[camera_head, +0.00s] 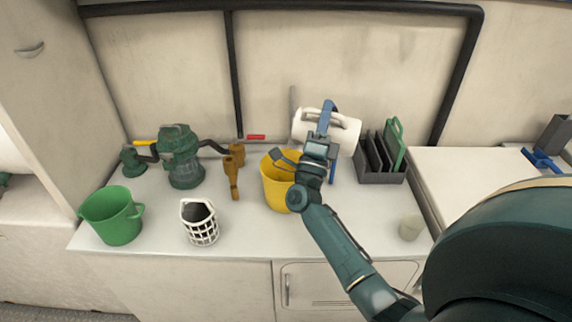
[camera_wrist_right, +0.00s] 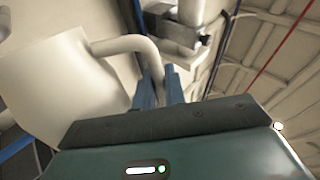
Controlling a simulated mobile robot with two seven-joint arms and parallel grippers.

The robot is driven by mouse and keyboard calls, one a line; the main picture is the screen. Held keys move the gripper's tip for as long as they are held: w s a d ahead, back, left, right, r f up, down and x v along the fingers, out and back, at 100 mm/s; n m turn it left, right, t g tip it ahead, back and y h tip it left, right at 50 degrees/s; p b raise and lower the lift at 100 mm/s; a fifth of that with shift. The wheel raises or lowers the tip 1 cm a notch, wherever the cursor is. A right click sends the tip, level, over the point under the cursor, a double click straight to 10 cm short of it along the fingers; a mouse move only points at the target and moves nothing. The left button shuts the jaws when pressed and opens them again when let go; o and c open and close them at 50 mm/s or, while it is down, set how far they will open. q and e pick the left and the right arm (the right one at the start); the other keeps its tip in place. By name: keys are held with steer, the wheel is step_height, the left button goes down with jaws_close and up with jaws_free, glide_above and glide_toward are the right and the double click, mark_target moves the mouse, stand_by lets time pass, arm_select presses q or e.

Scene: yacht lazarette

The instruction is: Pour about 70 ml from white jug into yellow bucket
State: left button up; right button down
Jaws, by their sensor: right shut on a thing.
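The white jug (camera_head: 346,137) is held in the air by my right gripper (camera_head: 324,128), tipped onto its side above and to the right of the yellow bucket. In the right wrist view the blue fingers (camera_wrist_right: 160,88) close on the jug's handle (camera_wrist_right: 135,45), and the jug's body (camera_wrist_right: 62,88) fills the left. The yellow bucket (camera_head: 275,187) stands upright on the counter, partly hidden behind my right arm. I cannot see any liquid in the jug or bucket. My left gripper is not in view.
A green bucket (camera_head: 113,216) and a white basket (camera_head: 200,225) stand at the counter's left front. Behind them is a green pump (camera_head: 181,158) with pipes and valves. A grey rack (camera_head: 381,175) stands right of the jug, and a pale cup (camera_head: 411,228) at the right front.

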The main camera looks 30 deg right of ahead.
arm_select(q)
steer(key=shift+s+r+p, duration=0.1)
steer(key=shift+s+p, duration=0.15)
steer(key=shift+p, duration=0.05)
arm_select(e)
steer(key=shift+w+r+n+t+y, duration=0.1)
steer(key=shift+r+n+t+y, duration=0.3)
steer(key=shift+n+t, duration=0.3)
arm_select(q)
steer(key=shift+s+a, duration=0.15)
arm_select(e)
steer(key=shift+r+n+t+y, duration=0.1)
steer(key=shift+n+t+y, duration=0.2)
steer(key=shift+n, duration=0.4)
steer(key=shift+s+d, duration=0.25)
steer(key=shift+s, duration=0.1)
arm_select(q)
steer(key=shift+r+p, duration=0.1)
steer(key=shift+p, duration=0.2)
arm_select(e)
steer(key=shift+n+t+y, duration=0.3)
